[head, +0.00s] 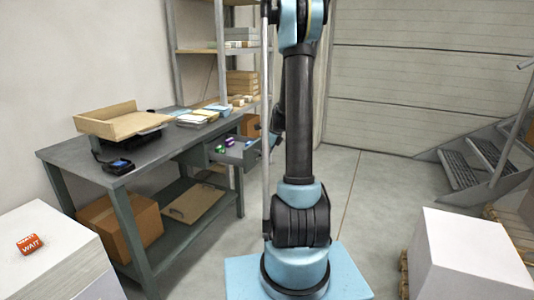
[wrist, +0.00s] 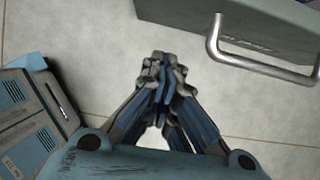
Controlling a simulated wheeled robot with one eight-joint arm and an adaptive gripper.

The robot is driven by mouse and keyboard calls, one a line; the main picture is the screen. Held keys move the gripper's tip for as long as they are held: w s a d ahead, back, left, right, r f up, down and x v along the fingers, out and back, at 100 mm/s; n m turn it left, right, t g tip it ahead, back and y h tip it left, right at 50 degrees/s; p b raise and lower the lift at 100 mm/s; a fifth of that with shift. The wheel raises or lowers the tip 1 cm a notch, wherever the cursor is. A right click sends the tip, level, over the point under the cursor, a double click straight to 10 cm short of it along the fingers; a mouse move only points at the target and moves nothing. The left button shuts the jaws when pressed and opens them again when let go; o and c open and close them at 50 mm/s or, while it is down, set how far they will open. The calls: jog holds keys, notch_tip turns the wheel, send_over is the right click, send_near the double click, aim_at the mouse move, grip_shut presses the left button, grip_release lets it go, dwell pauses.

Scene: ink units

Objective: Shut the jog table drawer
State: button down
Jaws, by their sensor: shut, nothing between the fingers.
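The jog table (head: 150,150) is a grey workbench along the left wall. Its drawer (head: 213,156) is pulled out on the right side, with small green and purple things inside. In the wrist view the grey drawer front (wrist: 185,18) is at the top right, with a silver bar handle (wrist: 262,68) sticking out from it. My gripper (wrist: 163,70) is shut and empty, to the left of the handle and apart from it. In the head view my arm and column hide part of the drawer's front end, and the gripper is hard to make out there.
White blocks stand at front left (head: 50,255) and front right (head: 470,255). Bare floor (head: 375,180) lies right of my arm.

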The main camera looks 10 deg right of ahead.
jog(key=shift+w+a+r, duration=0.1)
jog(key=shift+w+a, duration=0.45)
jog(key=shift+a, duration=0.25)
jog(key=shift+w+a, duration=0.55)
jog(key=shift+a, duration=0.2)
jog(key=shift+d, duration=0.15)
